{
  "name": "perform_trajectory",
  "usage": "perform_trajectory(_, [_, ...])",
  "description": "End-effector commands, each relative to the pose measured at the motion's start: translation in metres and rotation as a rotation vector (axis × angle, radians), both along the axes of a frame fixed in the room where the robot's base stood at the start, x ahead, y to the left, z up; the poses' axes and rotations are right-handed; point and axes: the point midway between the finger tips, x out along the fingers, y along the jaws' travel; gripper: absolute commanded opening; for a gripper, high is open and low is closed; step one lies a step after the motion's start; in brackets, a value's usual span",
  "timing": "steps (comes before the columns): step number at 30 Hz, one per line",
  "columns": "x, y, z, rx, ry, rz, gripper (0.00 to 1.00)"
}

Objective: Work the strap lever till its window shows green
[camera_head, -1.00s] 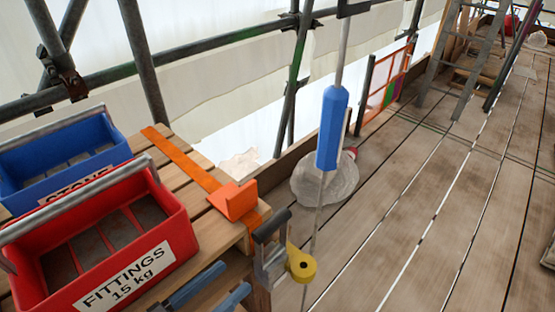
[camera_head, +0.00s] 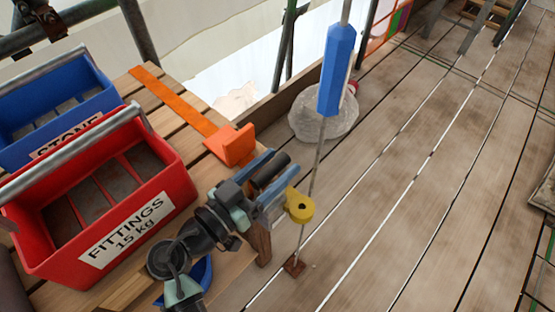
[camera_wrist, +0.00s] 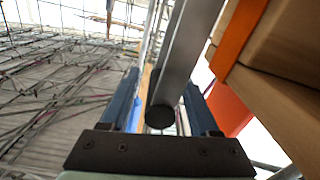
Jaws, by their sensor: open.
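The strap lever (camera_head: 269,170) has a dark grip and sits at the end of the slatted bench, partly hidden by my arm. In the wrist view, its grey bar and round black end (camera_wrist: 160,116) lie between my two blue fingers. My gripper (camera_head: 272,182) is open around the lever, with a finger on each side; it also shows in the wrist view (camera_wrist: 162,105). I cannot tell whether a finger touches it. An orange strap (camera_head: 172,97) runs along the bench to an orange corner piece (camera_head: 232,145). I cannot make out the lever's window or its colour.
A yellow eye piece (camera_head: 299,205) is just right of the lever, beside a thin rod with a blue hexagonal sleeve (camera_head: 336,70). A red fittings crate (camera_head: 177,182) and a blue stone crate (camera_head: 100,98) stand on the bench.

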Motion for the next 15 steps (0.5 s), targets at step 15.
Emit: perform_trajectory(15, [0.0053, -0.0054, 0.0001, 0.001, -0.001, 0.000, 0.40])
